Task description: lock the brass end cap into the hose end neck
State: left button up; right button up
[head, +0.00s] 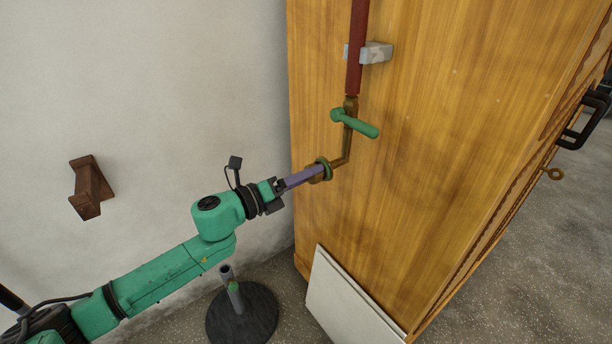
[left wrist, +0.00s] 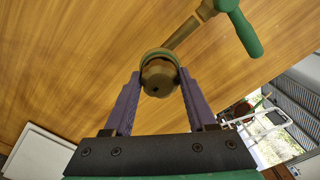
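The brass end cap (left wrist: 160,79) sits between the two purple fingers of my left gripper (left wrist: 160,74), which touch its sides. In the head view my left gripper (head: 314,174) reaches in from the left to the lower end of the brass pipe. The hose end neck (head: 338,162) is the bent brass piece there, with a green ring (head: 325,168) around its end. The cap lines up with the neck and is against it or very close. The fingers and cap hide the joint, so I cannot tell whether it is locked. My right gripper is not in view.
A green lever handle (head: 358,125) sticks out just above the neck. A dark red hose (head: 356,50) runs up from it through a grey clamp (head: 376,53) on the wooden panel (head: 450,90). A white board (head: 340,300) and a round black stand (head: 243,318) are below.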

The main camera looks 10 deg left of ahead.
pick_arm(q)
jog(key=o, duration=0.4)
jog(key=shift+w, duration=0.1)
